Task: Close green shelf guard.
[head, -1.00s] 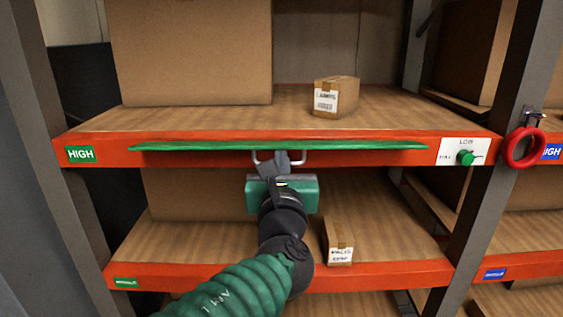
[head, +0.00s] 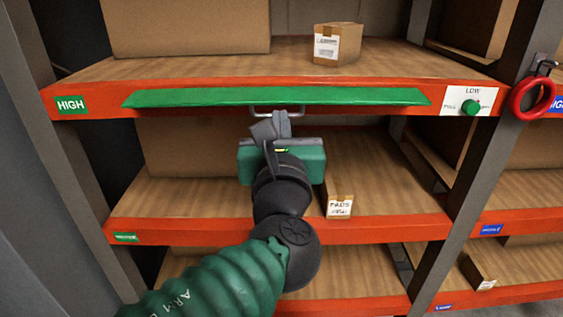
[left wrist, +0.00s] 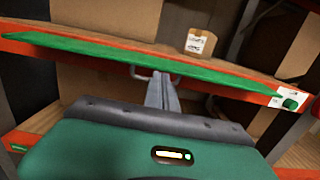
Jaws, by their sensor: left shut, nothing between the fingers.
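The green shelf guard (head: 275,97) is a long flat panel along the orange front edge of the upper shelf. It lies folded outward, seen nearly edge-on, with a metal handle (head: 258,112) below its middle. It also shows in the left wrist view (left wrist: 110,58), with the handle (left wrist: 139,75) near the fingers. My left gripper (head: 281,117) is shut and empty, its fingertips just under the guard at the right part of the handle. I cannot tell whether they touch it. In the left wrist view the shut fingers (left wrist: 161,76) point at the handle. My right gripper is not in view.
A small carton (head: 337,45) and a large box (head: 185,28) stand on the upper shelf. A green knob (head: 471,107) sits on a white plate at the right. A red ring (head: 532,98) hangs on the right post. Another carton (head: 340,206) is on the shelf below.

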